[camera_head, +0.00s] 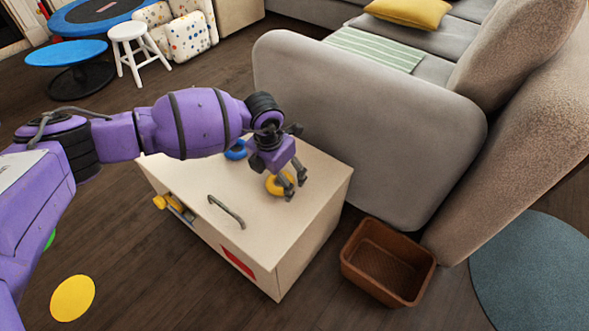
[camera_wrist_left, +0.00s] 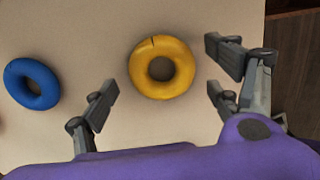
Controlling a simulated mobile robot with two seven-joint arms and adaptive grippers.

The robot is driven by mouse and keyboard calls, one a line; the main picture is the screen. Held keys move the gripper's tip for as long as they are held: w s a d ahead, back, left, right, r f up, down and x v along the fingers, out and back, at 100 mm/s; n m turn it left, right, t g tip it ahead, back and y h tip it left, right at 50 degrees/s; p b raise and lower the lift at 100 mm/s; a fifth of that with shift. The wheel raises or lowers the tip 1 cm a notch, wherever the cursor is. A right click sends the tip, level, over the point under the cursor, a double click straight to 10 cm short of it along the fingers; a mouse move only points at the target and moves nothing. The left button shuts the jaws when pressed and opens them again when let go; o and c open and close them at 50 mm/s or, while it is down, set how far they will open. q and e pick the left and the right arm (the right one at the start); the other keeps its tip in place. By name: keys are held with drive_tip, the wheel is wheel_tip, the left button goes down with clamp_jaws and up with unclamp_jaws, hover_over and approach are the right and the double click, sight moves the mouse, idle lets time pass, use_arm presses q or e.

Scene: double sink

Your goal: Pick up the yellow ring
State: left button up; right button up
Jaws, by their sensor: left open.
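The yellow ring (camera_head: 275,186) lies flat on top of a cream wooden chest, partly hidden by my gripper in the head view. In the left wrist view the whole yellow ring (camera_wrist_left: 138,71) shows, with a dark slit at its top. My left gripper (camera_head: 296,190) is over the ring, pointing down at the chest top. In the left wrist view the open fingers (camera_wrist_left: 162,88) stand on either side of the ring, with nothing between them gripped. My right gripper is in neither view.
A blue ring (camera_head: 236,150) lies on the chest (camera_head: 315,200), left of the yellow one, and in the left wrist view (camera_wrist_left: 32,107). A handle (camera_head: 227,212) rises from the chest top. A brown basket (camera_head: 388,262) stands on the floor beside it. A grey sofa (camera_head: 360,120) stands behind.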

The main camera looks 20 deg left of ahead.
use_arm(q)
drive_tip(key=shift+w+f, duration=0.15)
drive_tip(key=shift+f, duration=0.45)
drive_tip(key=shift+r, duration=0.1)
drive_tip(key=shift+c, duration=0.6)
drive_tip(key=c, duration=1)
drive_tip(key=shift+c, duration=0.2)
